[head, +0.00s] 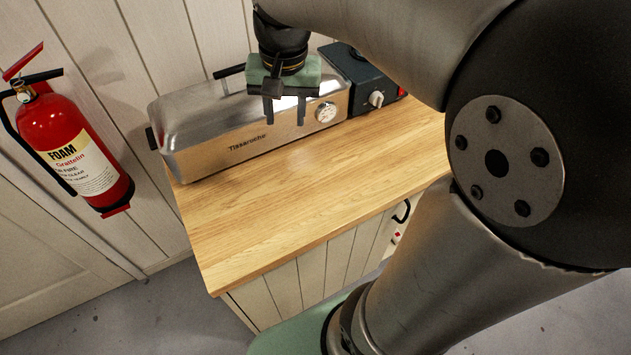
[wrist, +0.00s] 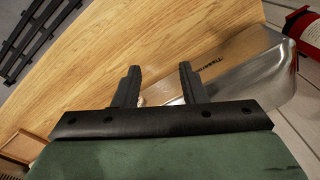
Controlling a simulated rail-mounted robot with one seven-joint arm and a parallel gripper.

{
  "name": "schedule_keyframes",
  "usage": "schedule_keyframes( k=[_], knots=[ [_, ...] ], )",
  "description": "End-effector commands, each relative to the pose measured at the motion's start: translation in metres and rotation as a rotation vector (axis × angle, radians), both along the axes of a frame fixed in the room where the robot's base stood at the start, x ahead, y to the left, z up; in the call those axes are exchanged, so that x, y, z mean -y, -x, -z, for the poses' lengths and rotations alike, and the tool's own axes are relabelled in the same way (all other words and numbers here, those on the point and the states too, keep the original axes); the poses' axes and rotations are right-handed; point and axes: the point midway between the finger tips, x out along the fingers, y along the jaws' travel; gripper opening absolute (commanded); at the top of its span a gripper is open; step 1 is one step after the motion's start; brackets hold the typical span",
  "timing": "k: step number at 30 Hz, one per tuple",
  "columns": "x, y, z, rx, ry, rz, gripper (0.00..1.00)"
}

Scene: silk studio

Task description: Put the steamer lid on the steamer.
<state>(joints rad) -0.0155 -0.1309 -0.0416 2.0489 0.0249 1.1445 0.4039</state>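The steamer (head: 240,143) is a long silver metal box with a brand name and a round dial on its front, standing at the back of the wooden counter. Its shiny rounded top (head: 195,108) looks like the lid, with a black handle (head: 229,71) behind; I cannot make out a clear seam between lid and body. The steamer also shows in the wrist view (wrist: 255,80), partly hidden by a finger. My gripper (head: 284,112) points down in front of the steamer's right part, hiding some of it. Its fingers (wrist: 158,90) are apart with nothing visibly held.
A dark box with a knob (head: 360,85) stands right of the steamer. The wooden counter (head: 290,195) is clear in front. A red fire extinguisher (head: 75,145) hangs on the wall at left. The wrist view shows a dark slatted rack (wrist: 32,38) at upper left.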

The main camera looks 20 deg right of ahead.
Motion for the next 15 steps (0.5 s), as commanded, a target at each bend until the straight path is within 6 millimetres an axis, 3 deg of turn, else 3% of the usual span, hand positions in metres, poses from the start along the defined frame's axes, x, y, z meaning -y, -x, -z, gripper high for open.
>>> schedule_keyframes(
  k=[1, 3, 6, 10, 15],
  knots=[
    [-0.002, 0.033, 0.016, 0.008, 0.009, -0.082, 0.38],
    [-0.003, 0.069, 0.038, 0.017, 0.026, -0.196, 0.38],
    [-0.004, 0.107, 0.065, 0.027, 0.045, -0.319, 0.38],
    [-0.004, 0.132, 0.084, 0.031, 0.060, -0.405, 0.38],
    [-0.004, 0.137, 0.088, 0.031, 0.063, -0.425, 0.38]
  ],
)
